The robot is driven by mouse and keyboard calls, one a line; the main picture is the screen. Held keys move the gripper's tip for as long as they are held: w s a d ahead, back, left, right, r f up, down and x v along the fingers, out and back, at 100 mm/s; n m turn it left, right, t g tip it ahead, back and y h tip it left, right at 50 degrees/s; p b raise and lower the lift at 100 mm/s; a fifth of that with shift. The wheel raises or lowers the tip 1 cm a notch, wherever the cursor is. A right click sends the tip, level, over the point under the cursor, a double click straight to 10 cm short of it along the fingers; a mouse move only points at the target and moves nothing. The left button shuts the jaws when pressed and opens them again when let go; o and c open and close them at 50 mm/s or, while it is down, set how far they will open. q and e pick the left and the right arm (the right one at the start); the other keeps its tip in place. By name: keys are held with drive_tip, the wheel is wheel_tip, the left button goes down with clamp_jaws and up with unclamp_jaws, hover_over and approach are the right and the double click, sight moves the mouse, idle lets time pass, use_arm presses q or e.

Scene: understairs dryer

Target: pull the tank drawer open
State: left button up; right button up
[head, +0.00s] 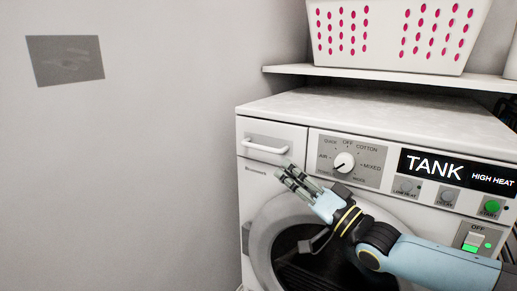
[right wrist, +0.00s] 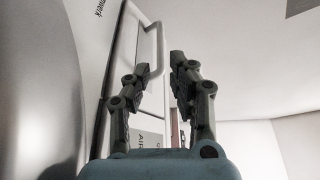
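The tank drawer (head: 272,134) is the white panel at the dryer's upper left, and it looks flush with the front. Its white bar handle (head: 265,146) runs across it. My right gripper (head: 284,172) is just below the handle's right end, fingers pointing up and left. In the right wrist view the two dark fingers are apart, and part of the handle (right wrist: 160,45) shows between their tips. The left finger overlaps the drawer side of the picture. I cannot tell whether a finger touches the handle. My left gripper is not in view.
The dryer's display (head: 460,170) reads TANK and HIGH HEAT. A program dial (head: 344,161) and buttons sit right of the drawer. The round door (head: 265,235) is below. A shelf (head: 390,77) with a white basket (head: 395,35) hangs above. Open space lies left, before the wall.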

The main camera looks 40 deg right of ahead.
sight(259, 147)
drive_tip(key=b+x, duration=0.2)
drive_tip(key=x, duration=0.7)
drive_tip(key=shift+w+r+b, duration=0.1)
drive_tip(key=shift+w+b, duration=0.2)
drive_tip(key=shift+b, duration=0.1)
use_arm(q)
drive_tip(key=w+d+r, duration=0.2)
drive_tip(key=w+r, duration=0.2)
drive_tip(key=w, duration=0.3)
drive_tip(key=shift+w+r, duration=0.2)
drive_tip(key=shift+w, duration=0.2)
use_arm(e)
drive_tip(key=shift+w+r, duration=0.25)
drive_tip(key=shift+w, duration=0.15)
clamp_jaws()
